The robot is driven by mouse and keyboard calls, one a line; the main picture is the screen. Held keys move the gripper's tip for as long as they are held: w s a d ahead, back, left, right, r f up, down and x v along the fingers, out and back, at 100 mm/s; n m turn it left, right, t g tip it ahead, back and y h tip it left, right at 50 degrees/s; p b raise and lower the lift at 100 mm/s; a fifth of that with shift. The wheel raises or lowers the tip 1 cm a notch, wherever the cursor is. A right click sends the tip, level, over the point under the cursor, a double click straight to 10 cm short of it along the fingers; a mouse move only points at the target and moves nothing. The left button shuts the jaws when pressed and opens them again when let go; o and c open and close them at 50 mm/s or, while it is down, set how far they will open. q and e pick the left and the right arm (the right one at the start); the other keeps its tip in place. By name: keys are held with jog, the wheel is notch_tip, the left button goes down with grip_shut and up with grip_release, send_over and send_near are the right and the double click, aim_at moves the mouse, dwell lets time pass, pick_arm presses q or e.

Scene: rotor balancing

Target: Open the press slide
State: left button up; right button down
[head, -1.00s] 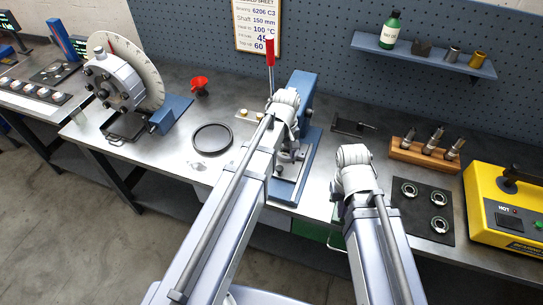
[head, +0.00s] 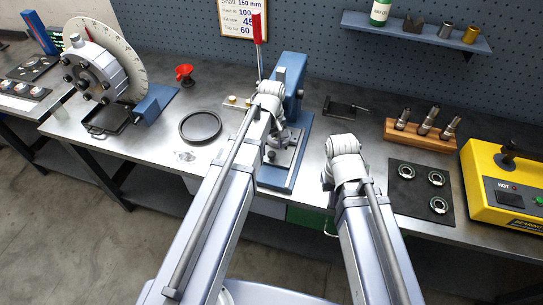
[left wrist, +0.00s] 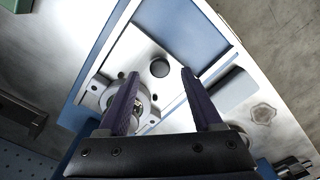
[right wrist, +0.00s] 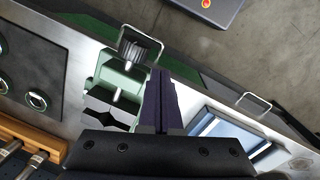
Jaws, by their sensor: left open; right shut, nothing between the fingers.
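The blue press (head: 292,75) stands at the back middle of the bench, with a red-handled lever (head: 257,28) upright. Its blue base carries a bright metal plate, seen in the left wrist view (left wrist: 185,25) with a dark round hole. A round metal fitting (left wrist: 142,105) sits on the plate, partly behind one finger. My left gripper (left wrist: 155,75) is open over this plate, with nothing visible between its fingers; my arm hides part of the press in the head view. My right gripper (right wrist: 161,72) is shut and empty, beside a green fixture with a knurled knob (right wrist: 132,52).
A dark mat with bearings (head: 420,205), a wooden block with metal tools (head: 420,138) and a yellow heater (head: 500,185) are to the right. Wire handles (right wrist: 253,104) stick out at the bench front.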

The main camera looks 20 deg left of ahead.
pick_arm(q)
jog(key=shift+f+b, duration=0.8)
jog(key=shift+f, duration=0.55)
pick_arm(e)
notch_tip(320, 180, down, 3)
jog(key=shift+r, duration=0.2)
pick_arm(q)
jog(key=shift+r, duration=0.1)
grip_shut()
